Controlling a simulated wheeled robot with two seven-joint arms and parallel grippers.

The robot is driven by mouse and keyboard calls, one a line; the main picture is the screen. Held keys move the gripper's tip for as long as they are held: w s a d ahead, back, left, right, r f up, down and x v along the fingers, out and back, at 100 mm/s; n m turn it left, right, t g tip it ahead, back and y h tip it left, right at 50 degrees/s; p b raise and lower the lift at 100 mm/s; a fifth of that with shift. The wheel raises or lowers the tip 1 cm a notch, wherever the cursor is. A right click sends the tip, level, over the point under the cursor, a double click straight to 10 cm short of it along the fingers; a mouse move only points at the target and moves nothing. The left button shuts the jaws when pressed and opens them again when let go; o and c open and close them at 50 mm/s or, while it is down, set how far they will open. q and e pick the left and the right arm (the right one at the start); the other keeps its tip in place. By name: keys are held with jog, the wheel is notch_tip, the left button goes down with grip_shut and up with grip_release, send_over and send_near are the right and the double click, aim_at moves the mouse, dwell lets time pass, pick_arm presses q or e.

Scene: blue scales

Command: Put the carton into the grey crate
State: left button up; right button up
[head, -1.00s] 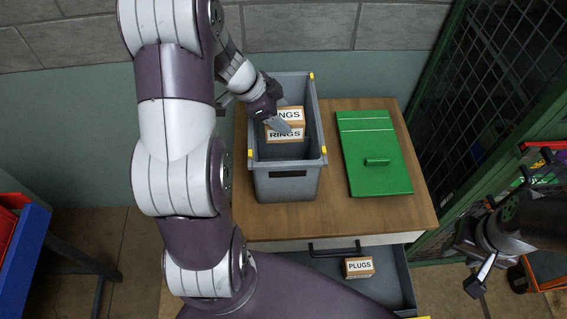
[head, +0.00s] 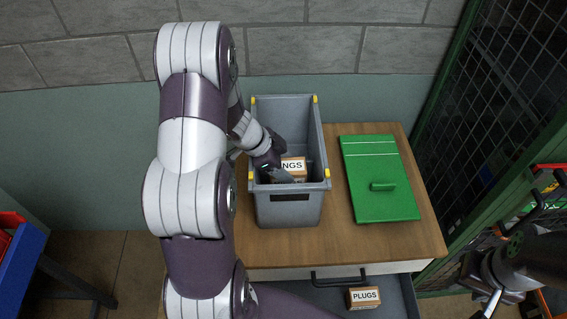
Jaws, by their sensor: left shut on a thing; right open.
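The grey crate (head: 290,215) stands on the wooden cabinet top, open upward, with yellow corner pieces. A brown carton with a white label ending in "NGS" (head: 292,164) is inside the crate walls. My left gripper (head: 281,174) reaches into the crate from the left and is shut on this carton, covering part of it. I cannot tell whether the carton touches the crate floor. My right gripper (head: 489,299) is open and empty at the lower right, away from the crate.
A green lid (head: 380,178) lies on the wooden top (head: 335,225) right of the crate. Below, an open drawer (head: 393,297) holds a "PLUGS" carton (head: 363,298). A green mesh cage (head: 490,110) stands at the right; a blue bin (head: 22,265) is at the left.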

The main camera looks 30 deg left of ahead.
pick_arm(q)
jog(key=shift+d+f, duration=0.1)
jog(key=shift+f, duration=0.35)
jog(key=o, duration=1.4)
jog(key=shift+r, duration=0.2)
jog(key=p+v, duration=0.3)
jog(key=v, duration=0.9)
jog(key=w+d+r+n+t+y, duration=0.2)
jog(key=w+r+n+t+y, duration=0.15)
jog(key=w, duration=0.25)
jog(key=s+d+f+n+g+y, duration=0.1)
jog(key=s+d+f+n+g, duration=0.2)
jog(key=s+d+n+g, duration=0.3)
jog(key=s+d+n, duration=0.2)
jog(key=s+d, duration=0.3)
jog(key=s, duration=0.4)
jog(key=shift+d, duration=0.35)
